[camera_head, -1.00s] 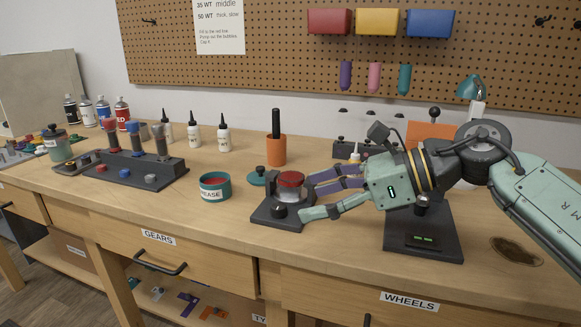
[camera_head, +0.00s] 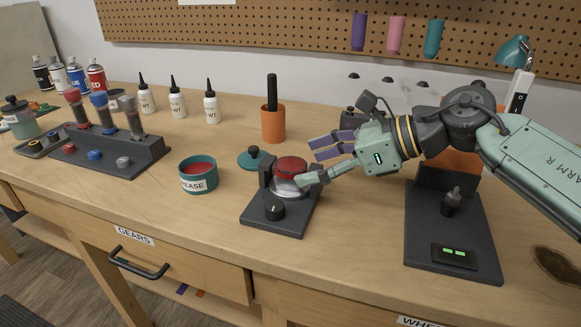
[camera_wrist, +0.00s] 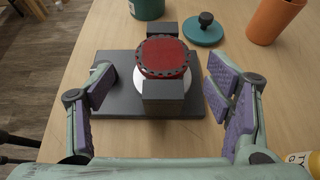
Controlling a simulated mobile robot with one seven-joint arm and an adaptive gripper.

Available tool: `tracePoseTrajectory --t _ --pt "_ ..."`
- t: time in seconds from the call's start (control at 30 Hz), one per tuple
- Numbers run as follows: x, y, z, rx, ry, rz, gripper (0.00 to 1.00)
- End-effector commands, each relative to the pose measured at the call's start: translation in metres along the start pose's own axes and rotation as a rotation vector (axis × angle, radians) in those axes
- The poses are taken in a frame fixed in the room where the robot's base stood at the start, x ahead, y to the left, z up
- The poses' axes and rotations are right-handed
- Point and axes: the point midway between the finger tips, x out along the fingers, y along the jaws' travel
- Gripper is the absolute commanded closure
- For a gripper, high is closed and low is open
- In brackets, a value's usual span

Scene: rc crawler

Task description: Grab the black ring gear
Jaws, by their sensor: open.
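A dark toothed rim, seemingly the black ring gear (camera_wrist: 164,76), surrounds a red disc (camera_wrist: 163,55) in the wrist view. Both sit above a pale round base on a black fixture (camera_wrist: 113,100), between two upright blocks. In the head view the red disc (camera_head: 291,165) shows on the fixture (camera_head: 265,228), but the dark rim is hard to make out. My gripper (camera_wrist: 159,69) is open and empty. Its purple-padded fingers stand apart to the left and right of the red disc in the wrist view. In the head view my gripper (camera_head: 314,163) reaches in from the right.
A green grease tin (camera_head: 198,178), a teal lid (camera_head: 250,160) and an orange cup (camera_head: 273,124) stand left of and behind the fixture. A black stand with a green display (camera_head: 455,256) is at the right. Bare tabletop lies between the fixture and that stand.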

Motion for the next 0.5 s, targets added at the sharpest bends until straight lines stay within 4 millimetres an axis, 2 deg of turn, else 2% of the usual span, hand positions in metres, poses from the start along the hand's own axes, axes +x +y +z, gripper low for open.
tracePoseTrajectory --t 0.3,0.5 --pt "0.042 -0.001 0.005 0.001 0.002 0.004 0.27" --pt "0.053 -0.003 0.004 0.0 0.0 -0.002 0.27"
